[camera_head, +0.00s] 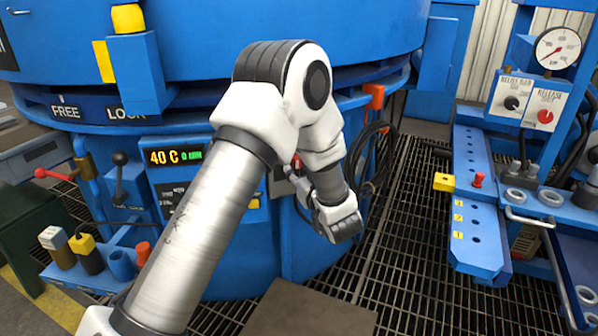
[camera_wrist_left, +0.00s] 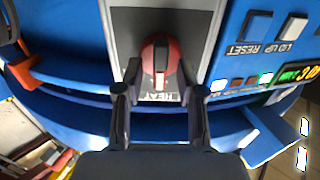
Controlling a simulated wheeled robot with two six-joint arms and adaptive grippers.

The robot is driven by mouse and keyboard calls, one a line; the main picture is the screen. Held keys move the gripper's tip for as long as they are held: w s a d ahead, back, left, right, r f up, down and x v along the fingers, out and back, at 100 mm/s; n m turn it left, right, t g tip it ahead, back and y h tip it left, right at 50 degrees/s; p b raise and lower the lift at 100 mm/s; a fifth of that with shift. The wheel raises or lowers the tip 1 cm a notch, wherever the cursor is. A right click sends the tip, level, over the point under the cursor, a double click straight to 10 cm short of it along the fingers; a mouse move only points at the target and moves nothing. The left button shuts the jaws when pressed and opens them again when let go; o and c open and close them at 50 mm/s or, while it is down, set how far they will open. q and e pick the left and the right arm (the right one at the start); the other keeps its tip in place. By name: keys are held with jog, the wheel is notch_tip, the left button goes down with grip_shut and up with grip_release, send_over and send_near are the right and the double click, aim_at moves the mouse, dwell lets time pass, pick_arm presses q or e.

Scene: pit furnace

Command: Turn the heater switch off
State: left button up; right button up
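The heater switch is a red rotary knob (camera_wrist_left: 160,50) with a white-marked handle on a grey plate. A partly hidden label below it in the left wrist view seems to begin with HEA. My left gripper (camera_wrist_left: 160,86) is open, with one finger on each side of the knob's lower part; I cannot tell whether they touch it. In the head view, my left gripper (camera_head: 303,185) is at the blue furnace front, mostly hidden by my own wrist. A small bit of the red knob (camera_head: 297,161) shows there. I cannot make out my right gripper.
RESET and LID UP buttons (camera_wrist_left: 293,27) are near the switch. A hose coil (camera_head: 372,160) hangs right of my wrist. A blue bench (camera_head: 476,235) stands at right; grating lies between.

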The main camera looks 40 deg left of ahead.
pick_arm(q)
grip_shut()
jog(key=shift+n, duration=0.3)
jog(key=shift+s+n, duration=0.1)
jog(key=shift+n, duration=0.7)
jog(key=n, duration=0.2)
jog(key=shift+f+n, duration=0.1)
jog(key=shift+n, duration=0.2)
jog(key=n+b, duration=0.1)
jog(key=n, duration=0.1)
jog(key=n+b, duration=0.1)
jog(key=n, duration=0.2)
jog(key=shift+s+a+f, duration=0.1)
jog(key=shift+s, duration=0.1)
